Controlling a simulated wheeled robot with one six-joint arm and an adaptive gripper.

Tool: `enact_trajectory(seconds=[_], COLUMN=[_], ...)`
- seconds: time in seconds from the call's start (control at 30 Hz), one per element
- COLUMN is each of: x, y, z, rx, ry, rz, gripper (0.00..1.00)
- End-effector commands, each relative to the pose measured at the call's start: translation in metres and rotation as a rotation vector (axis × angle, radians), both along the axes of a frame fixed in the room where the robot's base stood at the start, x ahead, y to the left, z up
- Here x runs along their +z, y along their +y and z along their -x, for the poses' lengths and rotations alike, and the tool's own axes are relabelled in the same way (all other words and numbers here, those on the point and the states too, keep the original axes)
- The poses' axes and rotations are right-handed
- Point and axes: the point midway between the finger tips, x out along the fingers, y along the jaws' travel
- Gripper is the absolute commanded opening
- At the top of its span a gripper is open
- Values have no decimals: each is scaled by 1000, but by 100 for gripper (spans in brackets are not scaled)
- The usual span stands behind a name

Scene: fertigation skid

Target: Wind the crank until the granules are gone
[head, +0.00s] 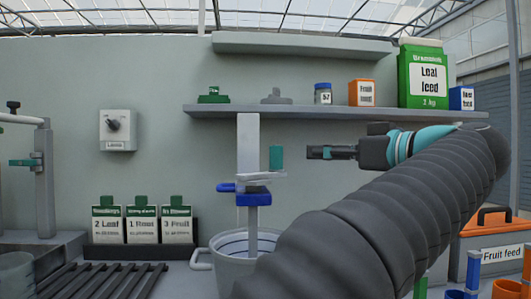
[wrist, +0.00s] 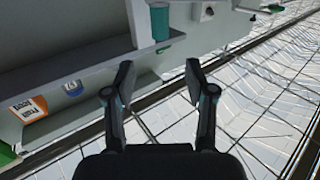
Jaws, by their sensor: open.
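The crank has a green upright handle (head: 276,157) on a flat grey arm (head: 262,177), set on a grey post with a blue collar (head: 253,199). A white bucket (head: 202,256) stands below the crank. No granules are visible in either view.
A shelf (head: 330,112) above the crank carries a jar (head: 323,93), an orange box (head: 362,92) and a green feed bag (head: 425,73). Labelled packets (head: 141,222) stand left of the bucket. The space between gripper and handle is clear.

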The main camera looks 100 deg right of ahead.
Motion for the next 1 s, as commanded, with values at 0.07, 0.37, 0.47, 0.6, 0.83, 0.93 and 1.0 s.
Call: enact_trajectory(seconds=[0.07, 0.37, 0.47, 0.6, 0.83, 0.93, 1.0], x=[1, 1, 1, 1, 0, 0, 0], y=[-5, -46, -61, -81, -103, -107, -109], z=[-5, -36, -47, -62, -77, -80, -82], rx=[3, 5, 5, 5, 2, 1, 1], ry=[-2, 0, 1, 1, 1, 2, 2], rz=[0, 0, -1, -1, 0, -1, -1], gripper=[55, 55, 55, 55, 55, 55, 55])
